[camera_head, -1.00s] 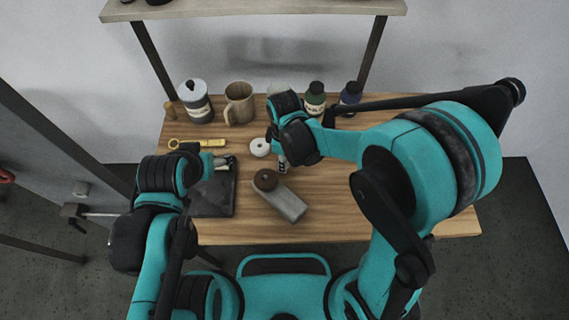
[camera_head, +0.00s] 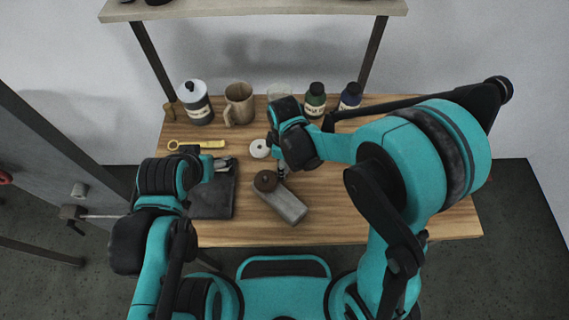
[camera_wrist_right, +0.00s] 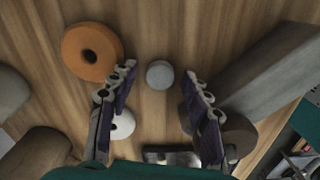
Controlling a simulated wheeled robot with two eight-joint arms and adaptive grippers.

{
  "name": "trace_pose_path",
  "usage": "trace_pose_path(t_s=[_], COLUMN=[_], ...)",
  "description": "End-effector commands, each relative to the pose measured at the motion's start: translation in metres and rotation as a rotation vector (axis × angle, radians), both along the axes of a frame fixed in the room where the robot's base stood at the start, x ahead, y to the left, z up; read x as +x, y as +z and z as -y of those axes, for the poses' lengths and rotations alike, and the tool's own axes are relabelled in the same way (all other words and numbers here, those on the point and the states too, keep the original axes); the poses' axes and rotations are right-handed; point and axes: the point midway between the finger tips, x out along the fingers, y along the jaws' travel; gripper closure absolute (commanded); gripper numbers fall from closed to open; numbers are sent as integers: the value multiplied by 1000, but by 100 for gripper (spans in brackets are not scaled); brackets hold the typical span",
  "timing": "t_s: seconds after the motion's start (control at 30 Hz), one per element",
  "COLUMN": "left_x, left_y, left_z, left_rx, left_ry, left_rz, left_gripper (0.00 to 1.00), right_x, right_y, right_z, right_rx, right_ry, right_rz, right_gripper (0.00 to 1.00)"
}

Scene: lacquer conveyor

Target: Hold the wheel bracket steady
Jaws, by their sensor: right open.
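A grey block (camera_head: 283,203) with a brown round piece (camera_head: 265,181) at its far end lies on the table; I cannot tell whether it is the wheel bracket. Both show at the right wrist view's right side, as the block (camera_wrist_right: 262,75) and the round piece (camera_wrist_right: 240,132). My right gripper (camera_head: 283,174) is just beyond the block. In its wrist view the gripper (camera_wrist_right: 158,90) is open, with a small pale round piece (camera_wrist_right: 160,74) seen between its fingers. My left gripper (camera_head: 228,164) is low by the dark plate (camera_head: 212,200); its jaw state is unclear.
A white ring (camera_head: 259,148) lies close to the right gripper. An orange ring (camera_wrist_right: 92,52) shows in the wrist view. A yellow wrench (camera_head: 197,145), canister (camera_head: 196,105), mug (camera_head: 239,104) and bottles (camera_head: 315,100) stand or lie farther back. The table's right side is clear.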

Motion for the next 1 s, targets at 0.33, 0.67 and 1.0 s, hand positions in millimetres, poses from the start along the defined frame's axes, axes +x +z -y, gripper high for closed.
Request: trace_pose_path(t_s=[0.33,0.67,1.0], left_x=[0,0,0], left_y=[24,34,33], left_z=[0,0,0], left_rx=[0,0,0], left_ry=[0,0,0], left_rz=[0,0,0], left_gripper=[28,28,28], right_x=[0,0,-5], right_y=[76,117,138], right_z=[0,0,26], right_rx=[0,0,32], right_ry=[0,0,-162], right_rz=[0,0,68], right_gripper=[52,52,52])
